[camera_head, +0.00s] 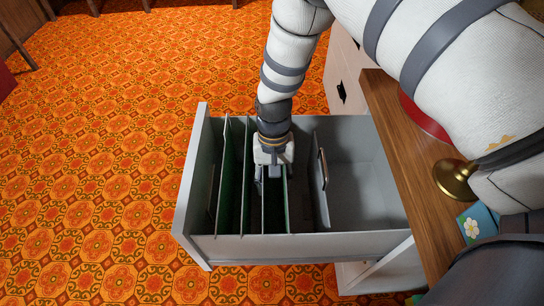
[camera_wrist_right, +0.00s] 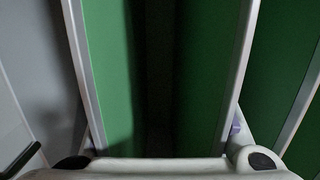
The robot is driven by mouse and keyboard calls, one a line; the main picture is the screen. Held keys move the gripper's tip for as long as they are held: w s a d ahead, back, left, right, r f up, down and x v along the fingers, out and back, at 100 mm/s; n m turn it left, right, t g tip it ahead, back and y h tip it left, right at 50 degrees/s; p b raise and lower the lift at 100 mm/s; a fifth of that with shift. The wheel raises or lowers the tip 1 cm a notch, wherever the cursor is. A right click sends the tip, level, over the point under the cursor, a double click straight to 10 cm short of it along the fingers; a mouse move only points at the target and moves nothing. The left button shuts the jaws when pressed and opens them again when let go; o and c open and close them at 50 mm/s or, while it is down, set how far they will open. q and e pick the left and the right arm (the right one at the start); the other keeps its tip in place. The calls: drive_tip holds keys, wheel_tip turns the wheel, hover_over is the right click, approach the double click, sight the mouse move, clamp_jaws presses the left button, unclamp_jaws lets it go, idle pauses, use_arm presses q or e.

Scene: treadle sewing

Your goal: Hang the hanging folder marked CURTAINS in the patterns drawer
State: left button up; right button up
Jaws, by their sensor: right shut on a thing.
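The open grey patterns drawer (camera_head: 300,246) holds several green hanging folders (camera_head: 229,185) with pale top rails, standing in its left half. My right gripper (camera_head: 272,180) reaches down into the drawer from above and is shut on a green hanging folder (camera_head: 274,212) near the middle. In the right wrist view green folder panels (camera_wrist_right: 108,80) with grey rails fill the picture above the finger pads (camera_wrist_right: 165,168). No marking is readable, so I cannot read CURTAINS on the held folder. Whether its hooks rest on the drawer's rails is hidden. My left gripper is not in view.
A grey upright plate (camera_head: 319,175) with a metal handle stands across the drawer, right of the folders. The drawer's right part (camera_head: 358,195) is empty. A wooden top (camera_head: 400,160) with a brass knob-like piece (camera_head: 455,178) borders the right. Orange patterned floor lies left.

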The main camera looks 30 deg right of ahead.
drive_tip(key=shift+f, duration=0.1)
drive_tip(key=o, duration=1.2)
drive_tip(key=shift+o, duration=0.2)
wheel_tip(320, 180, up, 12)
drive_tip(key=w, duration=0.1)
drive_tip(key=shift+w+d, duration=0.25)
drive_tip(key=shift+d, duration=0.2)
drive_tip(key=shift+a+f, duration=0.1)
drive_tip(key=shift+f, duration=0.05)
